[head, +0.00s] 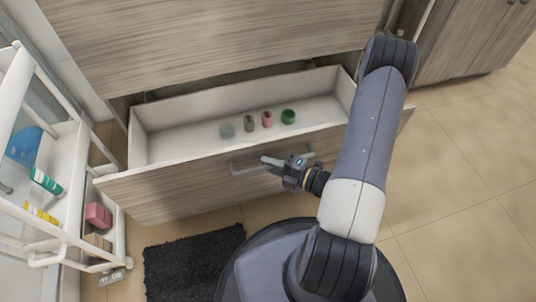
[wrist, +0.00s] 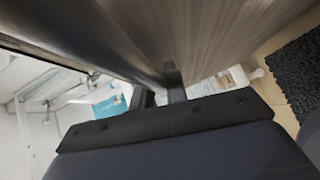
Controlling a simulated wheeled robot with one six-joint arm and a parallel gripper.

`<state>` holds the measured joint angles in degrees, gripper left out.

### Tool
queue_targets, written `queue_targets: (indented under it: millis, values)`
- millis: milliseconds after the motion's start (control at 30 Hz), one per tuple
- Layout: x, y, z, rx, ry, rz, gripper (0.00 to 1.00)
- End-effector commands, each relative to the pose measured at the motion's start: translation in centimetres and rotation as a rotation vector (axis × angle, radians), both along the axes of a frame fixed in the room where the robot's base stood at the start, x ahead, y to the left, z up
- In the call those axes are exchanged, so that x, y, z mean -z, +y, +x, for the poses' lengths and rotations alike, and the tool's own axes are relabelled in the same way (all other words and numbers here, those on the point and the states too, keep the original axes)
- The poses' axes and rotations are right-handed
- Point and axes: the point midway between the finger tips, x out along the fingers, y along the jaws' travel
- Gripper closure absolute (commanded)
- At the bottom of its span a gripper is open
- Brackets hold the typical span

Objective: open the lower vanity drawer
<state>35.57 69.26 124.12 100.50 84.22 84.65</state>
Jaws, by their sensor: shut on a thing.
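The lower vanity drawer (head: 165,196) is pulled well out of the wood-grain vanity, and its white inside shows in the head view. Its bar handle (head: 240,170) runs along the middle of the front. My gripper (head: 272,161) is at the right part of this handle, shut on it. In the wrist view my gripper's dark fingers (wrist: 159,91) are close against the blurred drawer front (wrist: 235,35). The exact contact with the handle is hidden there.
Small containers stand in the drawer, including a pink one (head: 267,119) and a green one (head: 288,116). A white cart (head: 62,243) with cosmetics stands close to the drawer's left end. A black mat (head: 190,262) lies in front. Tiled floor is clear at right.

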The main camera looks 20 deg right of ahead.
Motion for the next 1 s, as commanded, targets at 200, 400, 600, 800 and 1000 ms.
queue_targets:
  millis: [200,400,600,800,1000]
  values:
    - [-0.17,-0.01,-0.83,0.001,-0.004,0.003,1.00]
    - [-0.17,0.01,-0.95,0.000,-0.004,0.003,1.00]
    - [-0.17,0.01,-0.92,0.000,-0.004,0.003,0.85]
    - [-0.11,0.01,-0.92,-0.001,-0.002,0.002,0.68]
    - [-0.06,0.00,-0.92,-0.001,-0.001,0.002,0.64]
